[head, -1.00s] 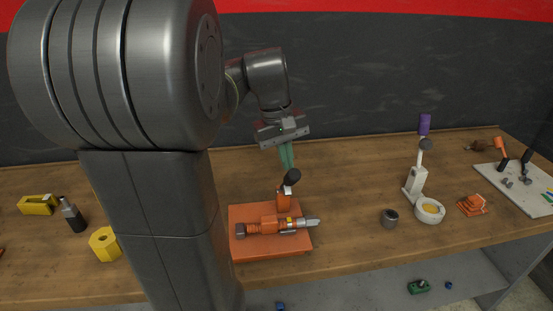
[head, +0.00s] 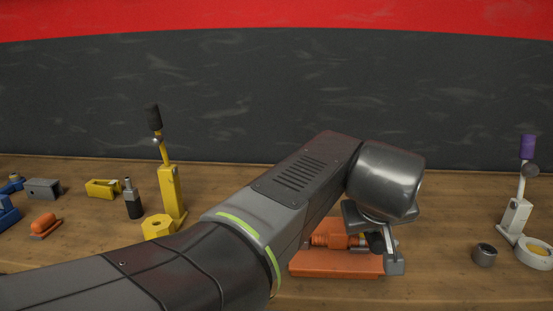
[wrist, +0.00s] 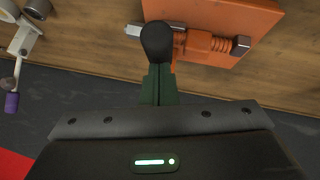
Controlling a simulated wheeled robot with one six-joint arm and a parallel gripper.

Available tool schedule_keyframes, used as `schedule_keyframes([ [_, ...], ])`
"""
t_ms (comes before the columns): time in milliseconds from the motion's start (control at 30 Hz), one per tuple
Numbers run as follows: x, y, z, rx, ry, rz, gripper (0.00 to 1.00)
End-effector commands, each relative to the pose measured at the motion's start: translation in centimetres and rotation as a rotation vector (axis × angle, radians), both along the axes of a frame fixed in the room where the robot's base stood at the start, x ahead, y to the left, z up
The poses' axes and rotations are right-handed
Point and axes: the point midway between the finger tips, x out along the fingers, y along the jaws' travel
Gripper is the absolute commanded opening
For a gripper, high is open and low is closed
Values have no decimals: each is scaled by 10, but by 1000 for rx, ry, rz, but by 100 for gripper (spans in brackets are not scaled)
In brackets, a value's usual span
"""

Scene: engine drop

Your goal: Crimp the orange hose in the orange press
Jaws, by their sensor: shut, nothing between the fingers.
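The orange press, a flat orange base (head: 335,264) with a lever, stands on the bench partly behind my arm in the head view. Its base (wrist: 260,18) also shows at the top of the wrist view. The orange hose (wrist: 203,42), ribbed with silver end fittings, lies across the press; part of it (head: 328,240) shows in the head view. The lever's black knob (wrist: 157,40) points toward the wrist camera and overlaps my fingertips. My gripper (wrist: 158,72) has its green fingers together and holds nothing; whether they touch the knob I cannot tell.
A yellow press (head: 171,190) and a yellow hex piece (head: 158,227) stand left of the orange press. A white press (head: 515,218) and a grey cup (head: 484,255) stand to its right. The dark wall is behind the bench.

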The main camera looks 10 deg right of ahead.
Motion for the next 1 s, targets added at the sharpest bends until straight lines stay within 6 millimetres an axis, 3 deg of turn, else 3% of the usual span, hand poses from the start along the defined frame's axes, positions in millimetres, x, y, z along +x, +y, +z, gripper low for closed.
schedule_keyframes([
  [33,-3,0,-12,-4,-21,-4,0],
  [300,-9,2,-27,-8,-39,0,0],
  [1000,-12,4,-36,3,-27,1,0],
])
